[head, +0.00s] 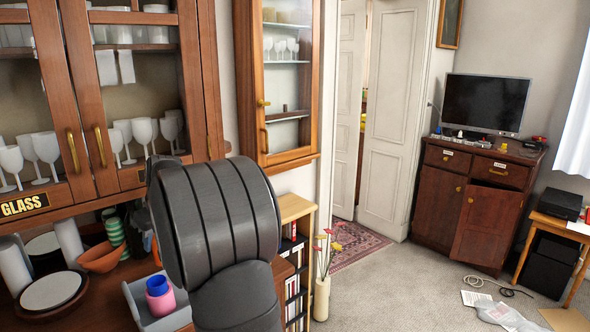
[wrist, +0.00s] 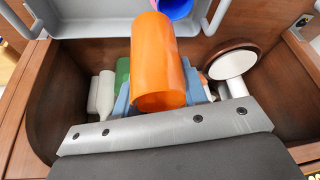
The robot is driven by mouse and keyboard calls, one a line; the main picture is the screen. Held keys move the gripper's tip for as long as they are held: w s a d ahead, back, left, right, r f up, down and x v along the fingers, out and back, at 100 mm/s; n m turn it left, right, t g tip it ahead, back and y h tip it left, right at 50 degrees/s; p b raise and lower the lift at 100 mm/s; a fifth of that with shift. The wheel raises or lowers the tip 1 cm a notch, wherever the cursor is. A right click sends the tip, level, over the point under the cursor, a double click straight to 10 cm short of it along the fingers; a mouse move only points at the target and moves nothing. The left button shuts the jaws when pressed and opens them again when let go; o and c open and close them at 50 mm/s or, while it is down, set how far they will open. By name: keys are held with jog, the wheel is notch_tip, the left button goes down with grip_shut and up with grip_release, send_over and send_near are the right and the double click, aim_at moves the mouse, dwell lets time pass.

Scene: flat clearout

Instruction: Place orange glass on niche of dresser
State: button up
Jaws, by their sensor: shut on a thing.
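The orange glass (wrist: 158,65) fills the middle of the wrist view. My gripper (wrist: 159,95) is shut on it, with one blue-grey finger on each side. In the head view my own dark arm hides the gripper and most or all of the glass. The dresser (head: 215,90) stands at the left, with glazed doors above. Its open niche (head: 70,312) lies below them and holds dishes. In the wrist view the niche's wooden side wall (wrist: 32,110) shows, and the held glass is in front of the niche.
The niche holds an orange bowl (head: 100,258), plates (head: 50,290), a green striped item (head: 114,230) and white cylinders (head: 68,240). A grey tray (head: 134,298) with a blue-and-pink cup (head: 160,298) stands in front. A narrow bookshelf (head: 297,207) and a flower vase (head: 321,298) stand right of my arm.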

jog(key=w+d+f+m+t+h, duration=0.1)
jog(key=w+d+f+m, duration=0.15)
jog(key=w+d, duration=0.45)
jog(key=w+d+f+m+h, duration=0.1)
jog(key=w+d+m, duration=0.2)
jog(key=d, duration=0.9)
jog(key=w+d+f+m+t, duration=0.1)
jog(key=w+d+f+m, duration=0.15)
jog(key=w+d, duration=0.45)
jog(key=s+d+f+m+h, duration=0.1)
jog(key=d+f+m, duration=0.25)
jog(key=d, duration=0.45)
jog(key=s+d+f+m+h, duration=0.15)
jog(key=d+f, duration=0.25)
jog(key=d, duration=0.4)
jog(key=s+a+f, duration=0.1)
jog(key=s+f, duration=0.6)
jog(key=f, duration=0.2)
jog(key=s+a+f, duration=0.2)
jog(key=s+f, duration=0.5)
jog(key=f, duration=0.3)
jog(key=shift+s+a+f+t, duration=0.15)
jog(key=shift+s+f+t, duration=0.1)
jog(key=shift+f+t, duration=0.05)
jog(key=shift+y, duration=0.25)
